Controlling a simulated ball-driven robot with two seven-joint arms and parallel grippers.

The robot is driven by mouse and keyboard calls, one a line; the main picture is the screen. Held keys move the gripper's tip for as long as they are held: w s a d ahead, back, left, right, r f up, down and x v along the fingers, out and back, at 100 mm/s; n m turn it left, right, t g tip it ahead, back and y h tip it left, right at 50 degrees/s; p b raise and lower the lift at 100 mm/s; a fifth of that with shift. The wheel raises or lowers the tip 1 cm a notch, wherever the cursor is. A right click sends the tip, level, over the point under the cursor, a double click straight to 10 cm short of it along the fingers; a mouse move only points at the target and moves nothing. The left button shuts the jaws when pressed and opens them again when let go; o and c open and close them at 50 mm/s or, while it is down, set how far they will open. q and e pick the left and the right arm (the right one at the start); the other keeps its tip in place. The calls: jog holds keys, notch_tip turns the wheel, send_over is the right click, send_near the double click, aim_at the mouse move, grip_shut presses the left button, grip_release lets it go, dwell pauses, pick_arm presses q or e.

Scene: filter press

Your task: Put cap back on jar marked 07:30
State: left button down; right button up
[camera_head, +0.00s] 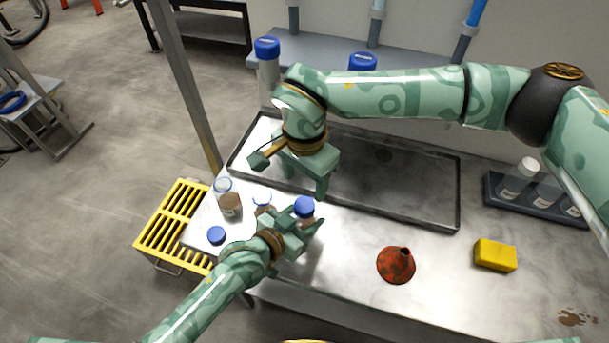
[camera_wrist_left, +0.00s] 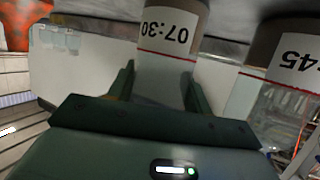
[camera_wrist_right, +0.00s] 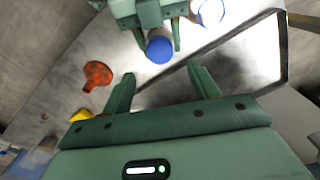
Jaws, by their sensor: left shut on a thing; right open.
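The jar marked 07:30 (camera_wrist_left: 165,62) stands between my left gripper's fingers (camera_wrist_left: 158,88), with its label upside down in the left wrist view. My left gripper is shut on it. A blue cap (camera_head: 304,206) sits on top of this jar in the head view. It also shows in the right wrist view (camera_wrist_right: 160,48); whether it is fully seated I cannot tell. My right gripper (camera_head: 290,178) is open and empty, above and behind the capped jar. In the right wrist view its fingers (camera_wrist_right: 164,84) are apart, with the cap beyond them.
A jar with a label ending in 45 (camera_wrist_left: 290,70) stands close beside the held jar. Another jar with brown contents (camera_head: 230,204) and a loose blue cap (camera_head: 216,235) are at the left. A metal tray (camera_head: 400,180) lies behind; a red funnel (camera_head: 395,266) and yellow sponge (camera_head: 495,255) are right.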

aim_at(304, 204)
notch_tip(304, 204, down, 8)
jog(key=shift+r, duration=0.1)
dwell(0.4)
jog(key=c, duration=1)
